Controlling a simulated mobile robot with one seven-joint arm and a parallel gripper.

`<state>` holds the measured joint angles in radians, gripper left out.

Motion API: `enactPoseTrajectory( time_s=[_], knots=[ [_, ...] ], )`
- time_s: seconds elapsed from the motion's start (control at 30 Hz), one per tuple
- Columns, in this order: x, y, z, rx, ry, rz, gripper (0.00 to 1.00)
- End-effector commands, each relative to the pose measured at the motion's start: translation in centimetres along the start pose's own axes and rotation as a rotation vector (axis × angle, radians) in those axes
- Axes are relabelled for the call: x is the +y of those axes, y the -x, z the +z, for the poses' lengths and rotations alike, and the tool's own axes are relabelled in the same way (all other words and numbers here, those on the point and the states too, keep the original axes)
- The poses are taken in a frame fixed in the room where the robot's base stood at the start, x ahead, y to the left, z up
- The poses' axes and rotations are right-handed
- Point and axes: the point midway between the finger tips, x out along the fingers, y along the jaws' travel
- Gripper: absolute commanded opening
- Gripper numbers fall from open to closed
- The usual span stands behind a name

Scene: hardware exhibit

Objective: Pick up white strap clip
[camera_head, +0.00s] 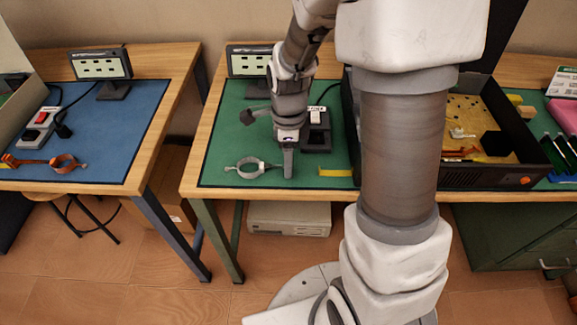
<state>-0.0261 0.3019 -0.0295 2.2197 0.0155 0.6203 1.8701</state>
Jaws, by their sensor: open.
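A pale grey-white strap clip (247,168), a ring with small end tabs, lies flat on the green mat (222,140) near the front of the middle table. My gripper (288,172) points down at the clip's right end, its fingers low over the mat. It is open; the fingers line up one behind the other in this view, so the gap between them is hidden. I cannot tell whether a finger touches the clip's right tab.
A black stand (316,135) stands behind my gripper, with a small display (247,62) at the back. A yellow strip (338,172) lies to the right. A black open case (490,178) is further right. An orange clip (64,162) lies on the blue mat (105,140).

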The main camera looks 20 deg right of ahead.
Motion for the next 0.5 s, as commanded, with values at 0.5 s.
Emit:
enactPoseTrajectory(
  time_s=[0.5],
  knots=[
    [0.00,-1.41,-0.01,0.000,0.000,-0.001,0.37]
  ],
)
